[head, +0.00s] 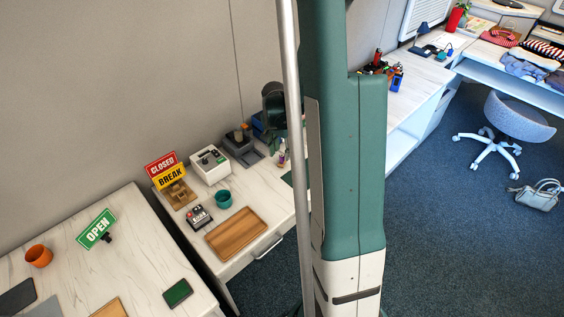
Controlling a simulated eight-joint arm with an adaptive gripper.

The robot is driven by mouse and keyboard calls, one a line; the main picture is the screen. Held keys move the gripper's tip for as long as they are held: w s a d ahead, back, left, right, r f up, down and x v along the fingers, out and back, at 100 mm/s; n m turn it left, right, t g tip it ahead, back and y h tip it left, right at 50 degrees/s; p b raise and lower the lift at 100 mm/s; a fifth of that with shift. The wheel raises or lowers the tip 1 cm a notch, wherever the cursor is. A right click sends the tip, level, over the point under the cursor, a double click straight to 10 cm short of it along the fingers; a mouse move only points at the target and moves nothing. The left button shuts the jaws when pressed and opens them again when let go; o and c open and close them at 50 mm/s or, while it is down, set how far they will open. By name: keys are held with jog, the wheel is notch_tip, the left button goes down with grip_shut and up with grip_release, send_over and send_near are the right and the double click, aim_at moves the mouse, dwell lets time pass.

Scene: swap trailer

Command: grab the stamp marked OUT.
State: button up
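I cannot make out any stamp marked OUT; no such lettering is legible in the head view. On the middle desk, a dark grey stand (241,149) holds small brown and orange pieces, too small to identify. A small grey and black device (200,217) with a red part sits nearer the front. A green-topped pad (178,292) lies on the left table. My gripper does not show; my column and arm hide part of the scene. A dark rounded shape beside the pole may be part of my arm.
The middle desk (281,218) holds a wooden tray (236,233), teal cup (223,199), white box (210,165) and CLOSED (161,165) and BREAK (172,177) signs. The left table has an OPEN sign (96,229) and orange cup (39,256).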

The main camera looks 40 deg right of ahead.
aim_at(281, 156)
jog(key=shift+f, duration=0.15)
jog(key=shift+d+f+b, duration=0.15)
jog(key=shift+f+b, duration=0.15)
jog(key=shift+f, duration=0.95)
jog(key=shift+d+f+b, duration=0.1)
jog(key=shift+f+b, duration=0.15)
jog(key=shift+f, duration=0.95)
jog(key=c, duration=1)
